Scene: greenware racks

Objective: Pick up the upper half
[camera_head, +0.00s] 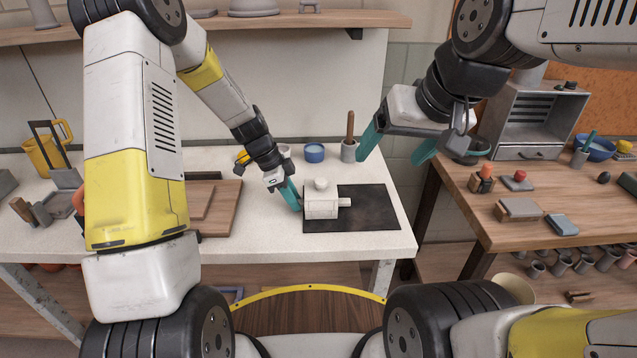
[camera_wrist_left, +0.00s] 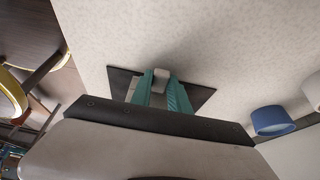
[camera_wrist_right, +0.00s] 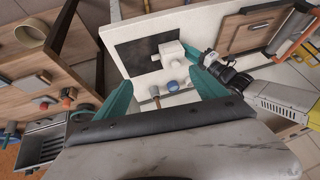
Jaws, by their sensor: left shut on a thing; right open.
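A white block-shaped piece (camera_head: 320,208) sits on the dark mat (camera_head: 375,209), with a round knob on top and a stub on its right side. I cannot clearly tell its upper half from its lower half. My left gripper (camera_head: 298,205) is at the block's left side, shut on it. In the left wrist view the teal fingers (camera_wrist_left: 162,88) close around a pale part (camera_wrist_left: 161,74). The block also shows in the right wrist view (camera_wrist_right: 171,54). My right gripper (camera_head: 397,150) is open and empty, in the air to the right of the mat.
A blue bowl (camera_head: 314,153) and a grey cup (camera_head: 349,152) with a wooden handle stand behind the mat. A wooden board (camera_head: 219,210) lies to the left. A wooden table (camera_head: 490,220) with small tools stands at the right, beyond a gap. The white table's front is clear.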

